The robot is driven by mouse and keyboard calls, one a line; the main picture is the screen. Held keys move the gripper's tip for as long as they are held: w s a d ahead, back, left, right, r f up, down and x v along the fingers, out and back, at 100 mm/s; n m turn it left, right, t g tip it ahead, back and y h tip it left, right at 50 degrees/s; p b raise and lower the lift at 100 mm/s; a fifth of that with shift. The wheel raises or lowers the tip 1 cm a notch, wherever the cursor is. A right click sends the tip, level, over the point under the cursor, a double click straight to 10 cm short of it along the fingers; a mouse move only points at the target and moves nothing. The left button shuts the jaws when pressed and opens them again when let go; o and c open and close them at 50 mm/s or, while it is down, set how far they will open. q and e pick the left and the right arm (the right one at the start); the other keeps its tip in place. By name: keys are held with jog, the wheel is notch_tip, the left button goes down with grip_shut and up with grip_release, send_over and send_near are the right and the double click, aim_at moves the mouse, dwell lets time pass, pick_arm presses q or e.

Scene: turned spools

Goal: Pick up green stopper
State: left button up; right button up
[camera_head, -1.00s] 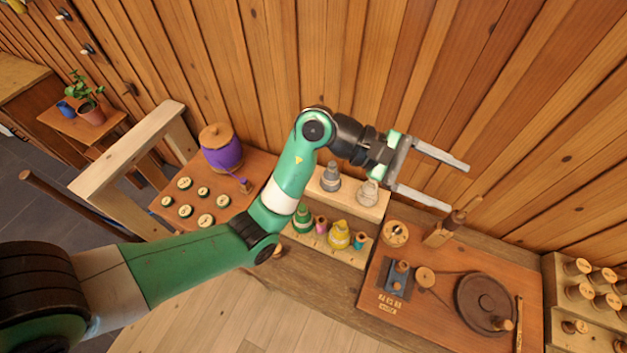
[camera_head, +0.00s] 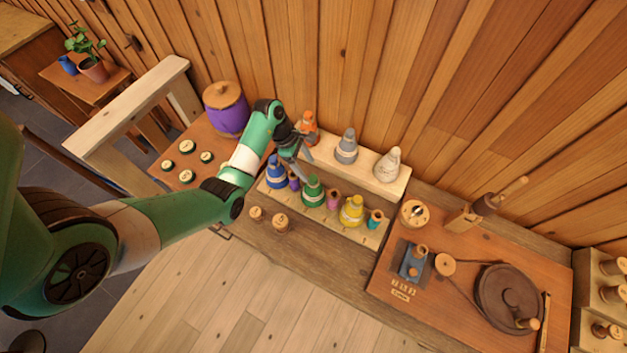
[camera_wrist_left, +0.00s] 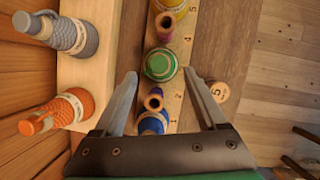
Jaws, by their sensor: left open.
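The green stopper (camera_head: 313,190) is a rounded green cone standing on the lower wooden step (camera_head: 352,232), between a small purple spool and a small pink one. In the left wrist view the green stopper (camera_wrist_left: 160,63) shows from above, just beyond and between the fingertips. My left gripper (camera_head: 303,170) is open and empty, pointing down above the row, close to the green stopper. In the left wrist view my left gripper (camera_wrist_left: 160,73) has its fingers wide apart. My right gripper is not in view.
A blue cone (camera_head: 276,172) and a yellow cone (camera_head: 351,211) stand in the same row. Orange (camera_head: 307,128), grey (camera_head: 347,147) and white (camera_head: 387,165) cones stand on the raised step behind. Two wooden pieces (camera_head: 280,223) sit in front. A purple pot (camera_head: 226,110) stands left.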

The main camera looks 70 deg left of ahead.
aim_at(313, 178)
pick_arm(q)
jog(key=shift+w+d+f, duration=0.1)
jog(key=shift+w+f, duration=0.05)
jog(key=shift+f, duration=0.4)
jog(key=x, duration=0.2)
jog(key=b+x, duration=0.1)
jog(key=x, duration=0.1)
jog(key=shift+f, duration=0.65)
jog(key=shift+c, duration=0.2)
grip_shut()
